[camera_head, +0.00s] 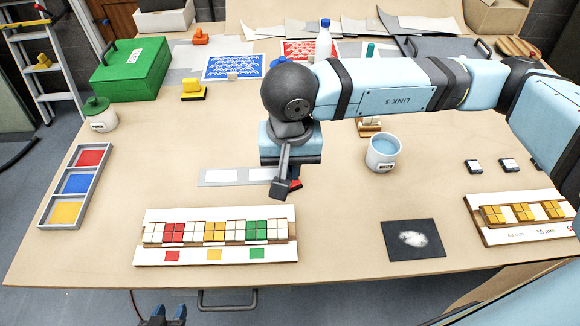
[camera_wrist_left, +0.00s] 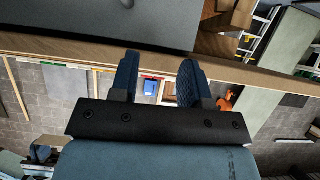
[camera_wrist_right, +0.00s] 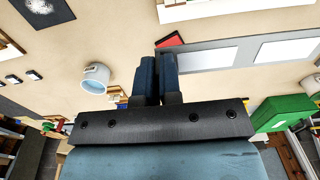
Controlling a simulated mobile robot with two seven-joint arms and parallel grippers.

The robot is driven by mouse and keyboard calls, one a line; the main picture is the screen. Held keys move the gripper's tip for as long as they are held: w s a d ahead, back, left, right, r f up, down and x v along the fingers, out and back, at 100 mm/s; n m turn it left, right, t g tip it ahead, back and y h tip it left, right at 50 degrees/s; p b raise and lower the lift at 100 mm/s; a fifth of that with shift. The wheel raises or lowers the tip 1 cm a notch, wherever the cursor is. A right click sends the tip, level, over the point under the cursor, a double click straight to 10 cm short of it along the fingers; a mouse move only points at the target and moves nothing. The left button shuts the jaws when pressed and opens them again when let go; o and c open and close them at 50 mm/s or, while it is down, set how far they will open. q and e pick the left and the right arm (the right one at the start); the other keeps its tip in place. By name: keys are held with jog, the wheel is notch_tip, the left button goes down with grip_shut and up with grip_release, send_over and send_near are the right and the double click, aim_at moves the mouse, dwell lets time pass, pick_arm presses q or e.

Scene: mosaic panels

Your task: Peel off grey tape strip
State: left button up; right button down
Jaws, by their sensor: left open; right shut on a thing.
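A flat grey tape strip (camera_head: 208,177) with white rectangles on it lies on the table behind the mosaic panel. It also shows in the right wrist view (camera_wrist_right: 242,47), running from the fingertips to the right edge. My right gripper (camera_wrist_right: 158,60) is shut at one end of this strip; the exact contact is hidden by the fingers. In the head view my right arm hides that end. A small red and black thing (camera_wrist_right: 169,40) shows just beyond the fingertips. My left gripper (camera_head: 166,314) is open and empty below the table's front edge; its spread fingers show in the left wrist view (camera_wrist_left: 155,75).
The mosaic panel (camera_head: 215,257) with coloured tiles lies in front. A second panel (camera_head: 500,236) lies far right. A green box (camera_head: 130,70) stands behind.

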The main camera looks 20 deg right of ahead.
jog(key=shift+r+p, duration=0.7)
jog(key=shift+r, duration=3.25)
